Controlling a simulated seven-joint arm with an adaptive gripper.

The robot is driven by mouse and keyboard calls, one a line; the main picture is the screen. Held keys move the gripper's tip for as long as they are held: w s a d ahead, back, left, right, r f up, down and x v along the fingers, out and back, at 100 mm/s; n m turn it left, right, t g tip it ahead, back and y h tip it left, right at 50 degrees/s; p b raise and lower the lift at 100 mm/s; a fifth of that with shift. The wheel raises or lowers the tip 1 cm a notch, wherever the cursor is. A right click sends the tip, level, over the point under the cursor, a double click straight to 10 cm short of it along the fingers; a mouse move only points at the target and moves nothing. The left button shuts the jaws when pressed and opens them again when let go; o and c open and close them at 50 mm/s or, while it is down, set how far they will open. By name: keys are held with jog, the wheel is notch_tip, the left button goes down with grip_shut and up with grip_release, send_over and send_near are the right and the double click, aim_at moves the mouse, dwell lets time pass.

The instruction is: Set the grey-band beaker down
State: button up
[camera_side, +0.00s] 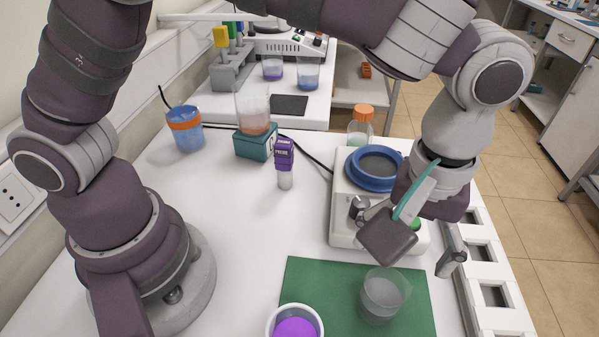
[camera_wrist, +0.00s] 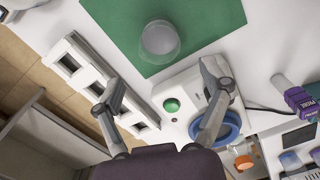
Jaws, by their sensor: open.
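The grey-band beaker (camera_side: 382,297) is a clear beaker with a greyish tint. It stands upright on the green mat (camera_side: 310,285), towards the mat's right part. In the wrist view the beaker (camera_wrist: 160,40) is seen from above on the mat (camera_wrist: 112,30). My gripper (camera_side: 420,252) is open and empty. Its fingers are spread apart, above and behind the beaker in the side view, and clear of it. In the wrist view the beaker lies ahead of the gap between the two fingertips (camera_wrist: 157,82).
A white hotplate with a blue ring (camera_side: 375,169) stands behind the mat, under my gripper. A white slotted rack (camera_side: 484,252) runs along the right edge. A beaker with purple contents (camera_side: 295,326) is at the front. A purple-topped probe (camera_side: 284,160) stands mid-table.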

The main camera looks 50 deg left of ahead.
jog(key=a+r+m+t, duration=0.2)
jog(key=a+r+t, duration=0.1)
jog(key=a+r, duration=0.8)
jog(key=s+a+f+m+t, duration=0.2)
jog(key=s+a, duration=0.3)
jog(key=a, duration=0.5)
jog(key=shift+s+a+f+m+t, duration=0.35)
jog(key=shift+f+m, duration=0.15)
jog(key=shift+m, duration=0.2)
